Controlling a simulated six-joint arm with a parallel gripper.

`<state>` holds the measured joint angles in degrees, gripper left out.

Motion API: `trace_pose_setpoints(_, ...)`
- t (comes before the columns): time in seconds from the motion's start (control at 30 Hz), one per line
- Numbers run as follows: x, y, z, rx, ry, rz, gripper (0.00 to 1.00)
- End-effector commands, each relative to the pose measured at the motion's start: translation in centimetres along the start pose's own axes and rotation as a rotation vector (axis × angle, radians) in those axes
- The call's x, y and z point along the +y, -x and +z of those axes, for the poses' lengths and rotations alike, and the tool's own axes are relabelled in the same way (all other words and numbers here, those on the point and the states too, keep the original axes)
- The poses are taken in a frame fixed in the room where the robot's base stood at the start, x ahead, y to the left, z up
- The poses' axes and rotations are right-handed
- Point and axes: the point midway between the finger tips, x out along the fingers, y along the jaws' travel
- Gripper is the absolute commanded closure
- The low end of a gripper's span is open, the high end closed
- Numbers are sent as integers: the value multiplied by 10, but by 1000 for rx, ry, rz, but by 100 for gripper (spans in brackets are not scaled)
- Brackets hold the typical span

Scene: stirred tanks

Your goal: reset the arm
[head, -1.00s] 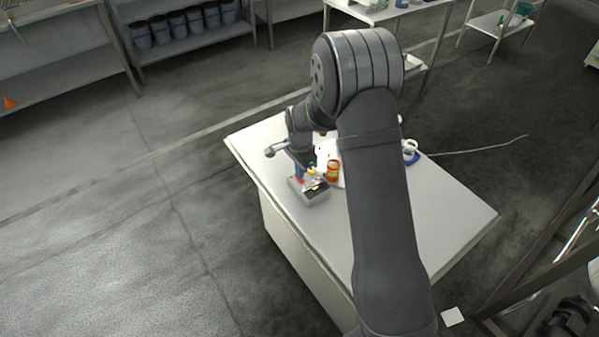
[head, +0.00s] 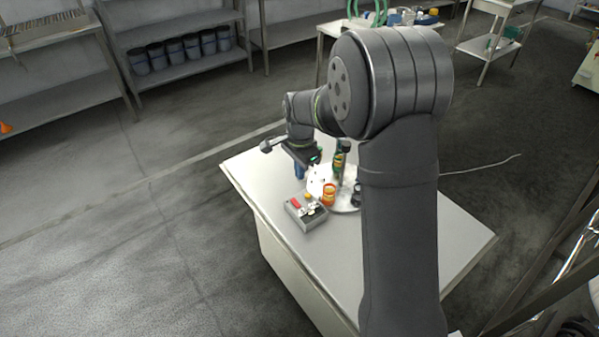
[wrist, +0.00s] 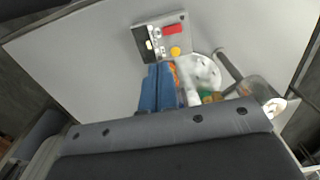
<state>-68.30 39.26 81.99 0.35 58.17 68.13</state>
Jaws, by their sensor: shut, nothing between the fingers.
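My gripper (head: 299,172) is above the far left part of the white table (head: 262,180), clear of the things on it. In the wrist view its two blue fingers (wrist: 158,88) are together with nothing between them. A grey control box (head: 306,213) with a red part and a yellow knob sits on the table, nearer the camera than the gripper. The box also shows in the wrist view (wrist: 147,32), beyond the fingertips. The upper arm hides the right part of the table in the head view.
An orange jar (head: 328,196) stands beside the box, by a round white base (head: 346,203). A dark green and orange upright thing (head: 339,163) stands behind it. The table's near part is clear. Shelves with dark blue buckets (head: 175,52) stand at the back left.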

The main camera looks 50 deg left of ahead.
Motion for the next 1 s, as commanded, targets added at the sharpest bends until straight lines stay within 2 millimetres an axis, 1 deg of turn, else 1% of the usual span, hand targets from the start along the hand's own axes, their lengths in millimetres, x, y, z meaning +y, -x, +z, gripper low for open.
trace_pose_setpoints(0.17,0,-2,0,0,0,0,100)
trace_pose_setpoints(0.27,-1,-9,0,0,0,1,100)
trace_pose_setpoints(0.37,-3,-23,0,-1,0,3,100)
trace_pose_setpoints(0.73,-13,-94,0,-1,0,3,100)
trace_pose_setpoints(0.8,-29,-92,0,2,2,-4,100)
trace_pose_setpoints(0.87,-39,-94,0,2,2,-2,100)
trace_pose_setpoints(0.9,-37,-81,-1,3,0,-6,100)
trace_pose_setpoints(1.0,-36,-62,-1,3,0,-6,100)
